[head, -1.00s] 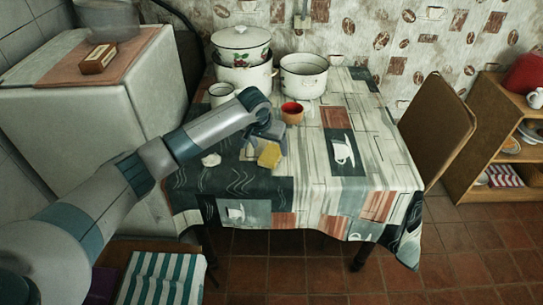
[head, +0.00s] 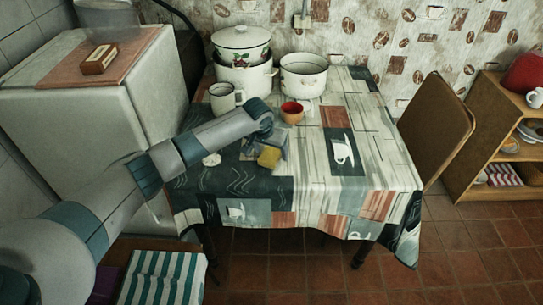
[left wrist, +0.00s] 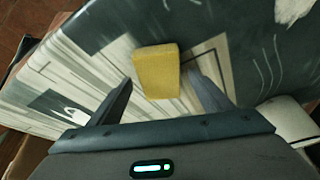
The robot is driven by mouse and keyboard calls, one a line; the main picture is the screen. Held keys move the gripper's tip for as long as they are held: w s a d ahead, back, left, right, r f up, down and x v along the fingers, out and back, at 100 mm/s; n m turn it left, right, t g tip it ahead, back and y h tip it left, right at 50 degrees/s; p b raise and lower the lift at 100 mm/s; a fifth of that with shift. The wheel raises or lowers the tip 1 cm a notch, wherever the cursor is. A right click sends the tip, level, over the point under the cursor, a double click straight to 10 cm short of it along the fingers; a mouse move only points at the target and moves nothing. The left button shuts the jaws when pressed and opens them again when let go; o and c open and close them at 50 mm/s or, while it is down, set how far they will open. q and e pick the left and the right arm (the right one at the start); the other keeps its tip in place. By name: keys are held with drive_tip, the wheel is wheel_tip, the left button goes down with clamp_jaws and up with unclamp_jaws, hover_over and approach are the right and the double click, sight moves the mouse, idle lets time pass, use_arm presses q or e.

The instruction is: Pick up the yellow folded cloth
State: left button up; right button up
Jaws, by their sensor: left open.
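The yellow folded cloth (head: 269,157) lies on the patterned tablecloth near the table's left front part. In the left wrist view the cloth (left wrist: 156,71) is a thick yellow block just ahead of the fingers. My left gripper (head: 268,148) is above and beside the cloth, partly covering it in the head view. In the left wrist view my left gripper (left wrist: 158,90) is open, with one finger on each side of the cloth's near end. I cannot tell whether either finger touches it. My right gripper is not in view.
An orange-red cup (head: 292,113), a white mug (head: 223,98) and enamel pots (head: 304,76) stand behind my gripper. The table's right side (head: 375,150) is clear. A chair (head: 437,130) stands at the right.

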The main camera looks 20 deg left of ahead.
use_arm(q)
drive_tip(key=shift+f, duration=0.15)
idle(0.3)
drive_tip(key=shift+f+p, duration=0.1)
drive_tip(key=shift+p, duration=0.2)
drive_tip(key=c, duration=1.2)
